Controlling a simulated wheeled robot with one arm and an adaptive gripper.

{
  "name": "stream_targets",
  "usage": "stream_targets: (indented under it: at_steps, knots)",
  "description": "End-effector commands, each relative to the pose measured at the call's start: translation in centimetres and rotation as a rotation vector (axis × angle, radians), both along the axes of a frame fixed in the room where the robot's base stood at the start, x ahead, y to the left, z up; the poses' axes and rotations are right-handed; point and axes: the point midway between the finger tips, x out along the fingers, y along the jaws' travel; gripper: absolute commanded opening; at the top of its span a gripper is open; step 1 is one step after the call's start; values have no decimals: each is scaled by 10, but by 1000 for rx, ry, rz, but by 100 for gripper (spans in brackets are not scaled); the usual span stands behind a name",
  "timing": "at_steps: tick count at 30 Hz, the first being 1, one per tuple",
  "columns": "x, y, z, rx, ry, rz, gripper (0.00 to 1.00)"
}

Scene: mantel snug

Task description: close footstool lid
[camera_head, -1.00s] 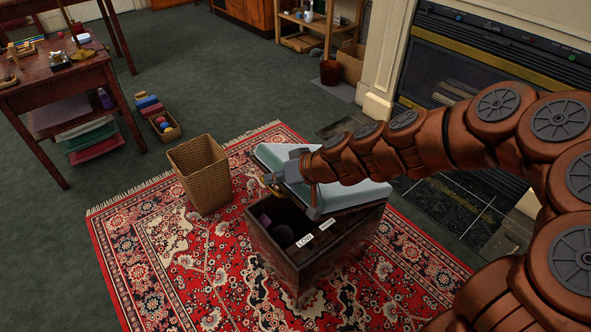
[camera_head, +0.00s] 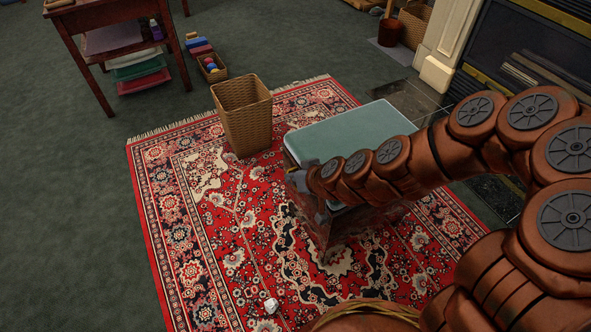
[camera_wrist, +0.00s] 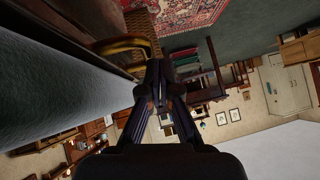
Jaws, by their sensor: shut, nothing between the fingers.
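The footstool is a dark wooden box (camera_head: 336,232) on the red rug, with a pale teal padded lid (camera_head: 345,129). The lid looks flat on the box and its inside no longer shows. My arm covers the lid's near right part, so I cannot tell whether a small gap is left there. My gripper (camera_head: 291,181) is at the lid's left front corner, partly hidden by my arm. In the wrist view the gripper (camera_wrist: 160,75) has its fingers together with nothing between them. The teal padding (camera_wrist: 60,88) fills the left there, beside a curved brass-coloured piece (camera_wrist: 122,44).
A wicker basket (camera_head: 243,117) stands on the rug just left of the footstool. A small white object (camera_head: 270,305) lies on the rug in front. A wicker rim (camera_head: 365,308) shows at the bottom edge. The fireplace (camera_head: 530,55) is at the right.

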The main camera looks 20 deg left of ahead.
Motion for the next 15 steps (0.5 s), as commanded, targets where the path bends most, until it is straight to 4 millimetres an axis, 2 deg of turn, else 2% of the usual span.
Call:
stream_targets:
  at_steps: [6,15]
  knots:
    - [-1,0,-15,-24,-18,-1,0]
    - [-3,0,-21,-31,-11,0,0]
